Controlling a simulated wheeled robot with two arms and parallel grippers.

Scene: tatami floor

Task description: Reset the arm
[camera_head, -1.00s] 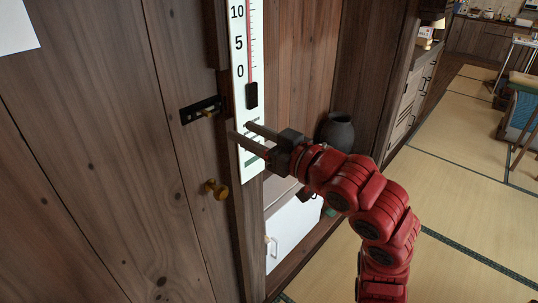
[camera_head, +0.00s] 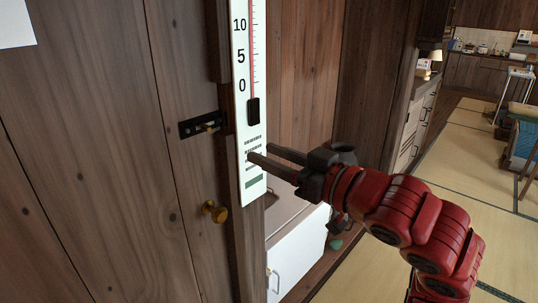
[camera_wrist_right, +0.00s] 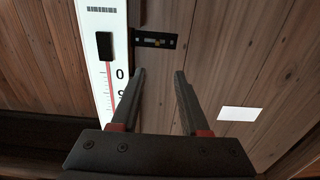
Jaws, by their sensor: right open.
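My right gripper (camera_head: 262,156) is open and empty in the head view, with its two grey fingers pointing left at the lower part of a white thermometer board (camera_head: 247,190). Whether the fingertips touch the board, I cannot tell. My red right arm comes in from the lower right. In the right wrist view the fingers (camera_wrist_right: 158,78) stand apart with nothing between them. The thermometer (camera_wrist_right: 88,50) shows there on the left, upside down. My left gripper is not in view.
A wooden door with a black sliding latch (camera_head: 200,124) and a brass knob (camera_head: 215,211) is left of the gripper. A cabinet (camera_head: 412,125) is to the right. Open tatami floor (camera_head: 464,168) lies at right.

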